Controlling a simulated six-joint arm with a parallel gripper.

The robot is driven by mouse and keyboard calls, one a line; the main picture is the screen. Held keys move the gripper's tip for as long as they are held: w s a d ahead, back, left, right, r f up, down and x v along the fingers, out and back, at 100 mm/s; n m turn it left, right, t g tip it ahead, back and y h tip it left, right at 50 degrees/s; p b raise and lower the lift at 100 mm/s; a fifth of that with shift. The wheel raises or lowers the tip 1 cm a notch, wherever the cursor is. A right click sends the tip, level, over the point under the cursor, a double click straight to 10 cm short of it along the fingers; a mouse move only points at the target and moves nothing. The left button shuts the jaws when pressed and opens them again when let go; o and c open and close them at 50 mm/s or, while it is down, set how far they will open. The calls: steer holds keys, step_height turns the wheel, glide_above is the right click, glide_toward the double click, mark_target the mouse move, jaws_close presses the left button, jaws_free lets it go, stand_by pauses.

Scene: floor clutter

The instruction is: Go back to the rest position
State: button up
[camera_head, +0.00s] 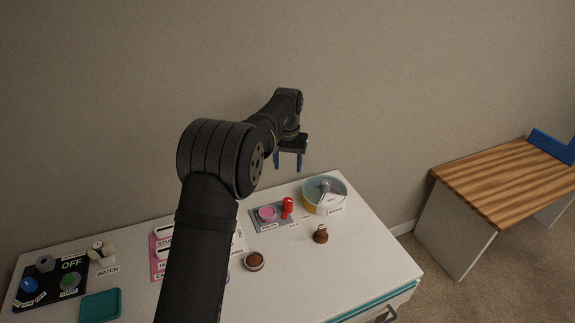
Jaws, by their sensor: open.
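My gripper (288,160) hangs in the air above the back of the white table, its two blue fingers pointing down and apart. It is open, and nothing shows between the fingers. My dark arm rises from the bottom of the view, bends at a large joint and reaches toward the back right. The gripper is above the area of a grey panel (258,221) with a pink button (267,214) and a red object (288,206). The arm hides part of the table's middle.
On the white table (330,270) stand a round clear-walled container (323,194), a small brown object (320,234), a brown-topped round item (254,261), a watch (101,252), a teal tray (101,305) and a black switch panel (50,283). A wooden bench (500,177) stands right. A wall is behind.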

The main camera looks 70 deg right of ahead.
mark_target(288, 200)
steer(key=shift+f, duration=0.1)
step_height(288, 200, down, 17)
steer(key=shift+f, duration=0.15)
stand_by(0.4)
steer(key=shift+f, duration=0.1)
steer(key=m, duration=0.3)
steer(key=shift+m, duration=0.4)
steer(key=m, duration=0.4)
steer(key=shift+m, duration=0.4)
step_height(288, 200, up, 8)
steer(key=shift+f, duration=0.15)
stand_by(1.7)
